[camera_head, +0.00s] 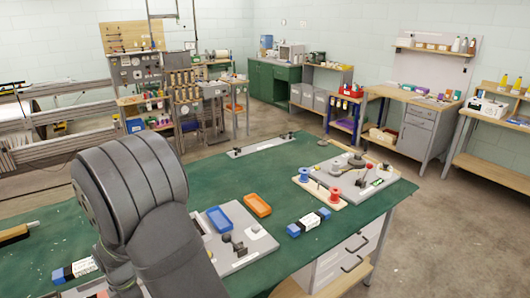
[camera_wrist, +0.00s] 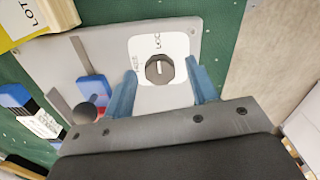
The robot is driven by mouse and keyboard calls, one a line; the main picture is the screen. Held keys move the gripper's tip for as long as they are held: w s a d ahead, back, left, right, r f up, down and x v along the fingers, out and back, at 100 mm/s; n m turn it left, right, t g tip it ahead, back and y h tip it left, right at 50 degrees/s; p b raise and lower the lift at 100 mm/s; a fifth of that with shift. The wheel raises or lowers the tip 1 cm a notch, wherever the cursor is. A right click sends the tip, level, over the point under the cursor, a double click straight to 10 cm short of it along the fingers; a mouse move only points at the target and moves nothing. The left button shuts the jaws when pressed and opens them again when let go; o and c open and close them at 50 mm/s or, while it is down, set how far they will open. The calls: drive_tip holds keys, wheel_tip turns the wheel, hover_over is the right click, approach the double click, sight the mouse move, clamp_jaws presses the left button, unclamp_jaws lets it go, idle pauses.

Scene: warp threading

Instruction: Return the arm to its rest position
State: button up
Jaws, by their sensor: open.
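My gripper (camera_wrist: 164,88) shows in the wrist view, its two blue fingers spread apart with nothing held between them. Beyond the fingers is a grey plate (camera_wrist: 90,58) with a white label and a round dark knob (camera_wrist: 159,70) with a light line on it. The knob appears between the fingers; I cannot tell how far below them it is. In the head view my arm stands bent in the left foreground, over the green table (camera_head: 285,170). My gripper is not clearly visible there.
A dark ball-topped part (camera_wrist: 84,112) and a blue block (camera_wrist: 96,88) stand left of the fingers. The head view shows blue (camera_head: 220,218) and orange (camera_head: 257,205) trays, a striped block (camera_head: 309,222) and a board with spools (camera_head: 322,190). The table's back middle is mostly clear.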

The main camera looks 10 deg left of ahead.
drive_tip(key=shift+n, duration=1.9)
